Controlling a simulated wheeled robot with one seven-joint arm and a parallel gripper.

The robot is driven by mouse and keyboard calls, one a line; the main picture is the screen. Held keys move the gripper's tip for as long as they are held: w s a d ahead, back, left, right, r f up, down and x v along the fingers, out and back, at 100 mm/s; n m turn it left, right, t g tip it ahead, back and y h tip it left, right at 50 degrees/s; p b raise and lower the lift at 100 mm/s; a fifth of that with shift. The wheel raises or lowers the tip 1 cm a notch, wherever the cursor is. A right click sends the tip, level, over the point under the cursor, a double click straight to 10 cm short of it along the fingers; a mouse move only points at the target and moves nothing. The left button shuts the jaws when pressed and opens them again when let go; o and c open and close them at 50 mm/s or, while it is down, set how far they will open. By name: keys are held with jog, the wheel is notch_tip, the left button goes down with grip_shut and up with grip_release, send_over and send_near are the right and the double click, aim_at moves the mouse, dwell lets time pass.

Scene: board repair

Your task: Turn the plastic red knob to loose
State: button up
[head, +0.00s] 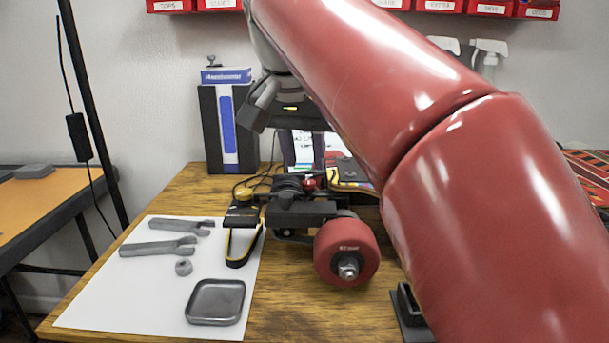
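A small red knob (309,184) shows among dark metal parts at the middle of the workbench, just above the skateboard truck (300,212). It is small in this view, and its turning position cannot be made out. My red arm crosses the right side of the head view, and its wrist hangs behind the bench's middle. My gripper (263,104) shows as dark grey parts above and to the left of the knob, apart from it. Its fingertips are not clear, so I cannot tell whether it is open or shut.
A red wheel (346,250) sits on the truck's near side. A white sheet (120,285) at left carries wrenches (160,247), a small nut (183,267), a grey tray (215,302) and a black-and-yellow tool (242,240). A dark box (228,125) stands behind. Bare wood lies in front.

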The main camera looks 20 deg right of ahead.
aim_at(309, 182)
jog(key=shift+b+x, duration=0.45)
jog(key=shift+x, duration=1.8)
jog(key=shift+c, duration=0.5)
grip_shut()
